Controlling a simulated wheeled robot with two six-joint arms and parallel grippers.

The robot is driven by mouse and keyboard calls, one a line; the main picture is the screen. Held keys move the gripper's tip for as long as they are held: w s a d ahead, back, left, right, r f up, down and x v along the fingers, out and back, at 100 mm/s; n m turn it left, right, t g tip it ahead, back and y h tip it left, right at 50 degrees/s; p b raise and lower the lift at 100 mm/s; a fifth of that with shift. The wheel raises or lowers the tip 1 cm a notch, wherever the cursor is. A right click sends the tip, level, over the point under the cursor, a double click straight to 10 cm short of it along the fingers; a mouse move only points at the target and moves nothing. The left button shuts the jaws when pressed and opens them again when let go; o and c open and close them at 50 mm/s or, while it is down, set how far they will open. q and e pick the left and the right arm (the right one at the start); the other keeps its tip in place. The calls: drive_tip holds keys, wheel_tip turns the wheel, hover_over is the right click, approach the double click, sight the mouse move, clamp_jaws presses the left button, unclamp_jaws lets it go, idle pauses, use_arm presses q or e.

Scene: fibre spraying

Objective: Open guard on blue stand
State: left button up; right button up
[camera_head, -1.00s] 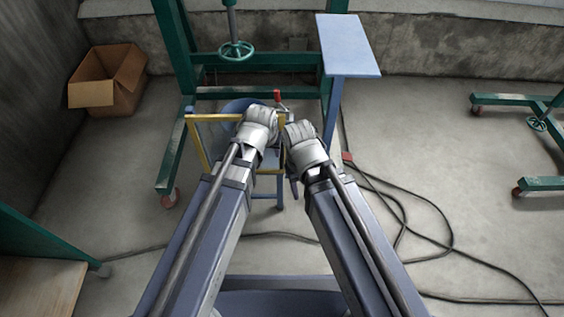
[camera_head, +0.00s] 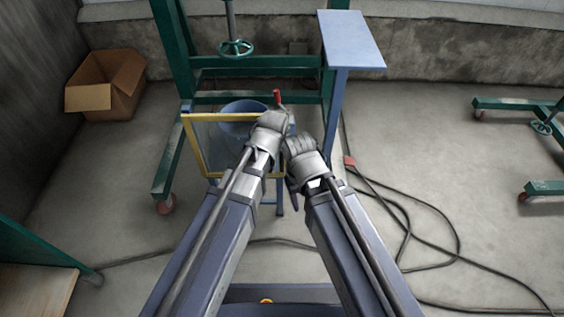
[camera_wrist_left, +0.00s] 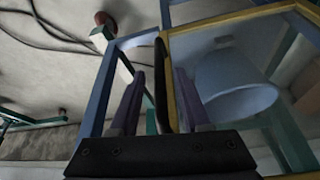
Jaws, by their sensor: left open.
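The guard (camera_head: 197,150) is a yellow frame with a see-through pane, upright on the front of the blue stand (camera_head: 280,196). In the left wrist view, the guard's yellow edge (camera_wrist_left: 180,92) and a black handle-like bar (camera_wrist_left: 160,85) lie between the fingers of my left gripper (camera_wrist_left: 157,92), which is open. In the head view my left gripper (camera_head: 274,122) is at the guard's right upper side, its fingers mostly hidden by the wrist. My right gripper (camera_head: 297,160) is just to the right of the guard; its jaw opening is hidden.
A blue bucket (camera_head: 243,111) sits behind the pane. A red-tipped lever (camera_head: 277,95) rises behind my left gripper. A green frame (camera_head: 260,62) and a tall blue table (camera_head: 352,42) stand beyond. Black cables (camera_head: 405,215) lie on the floor at right. A cardboard box (camera_head: 104,86) is far left.

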use_arm(q)
drive_tip(key=shift+b+x, duration=0.7)
drive_tip(key=shift+x, duration=0.55)
clamp_jaws()
idle(0.5)
